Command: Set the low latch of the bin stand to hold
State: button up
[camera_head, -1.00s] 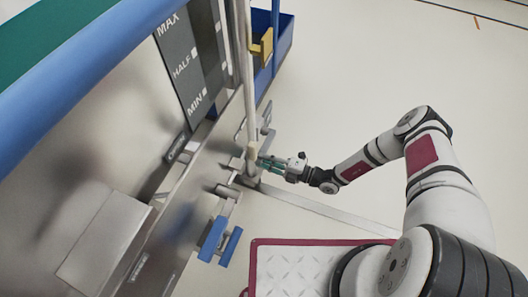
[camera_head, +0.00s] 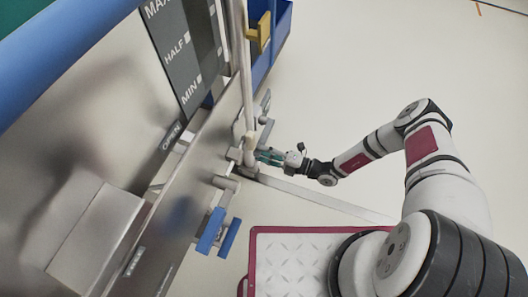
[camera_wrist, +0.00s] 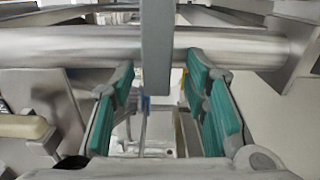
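The bin stand's grey metal frame (camera_head: 196,170) runs along the bin's side. My gripper (camera_head: 262,156) is low beside it, at the upright post with a beige knob (camera_head: 249,137). In the wrist view my gripper (camera_wrist: 160,105) shows two teal-padded fingers spread apart. A flat grey bar (camera_wrist: 157,45) hangs between them, with gaps visible on both sides. A thick horizontal metal tube (camera_wrist: 90,46) crosses behind the bar. A beige-ended part (camera_wrist: 22,126) lies left of the fingers. I cannot tell for sure which part is the low latch or how it is set.
Two blue pedals (camera_head: 211,230) stick out below the gripper. A yellow part (camera_head: 262,30) and a blue container (camera_head: 275,45) are at the top. A red-edged plate (camera_head: 300,250) is in front. A floor rail (camera_head: 320,198) runs right; open floor lies beyond.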

jog(key=v, duration=1.2)
dwell(0.3)
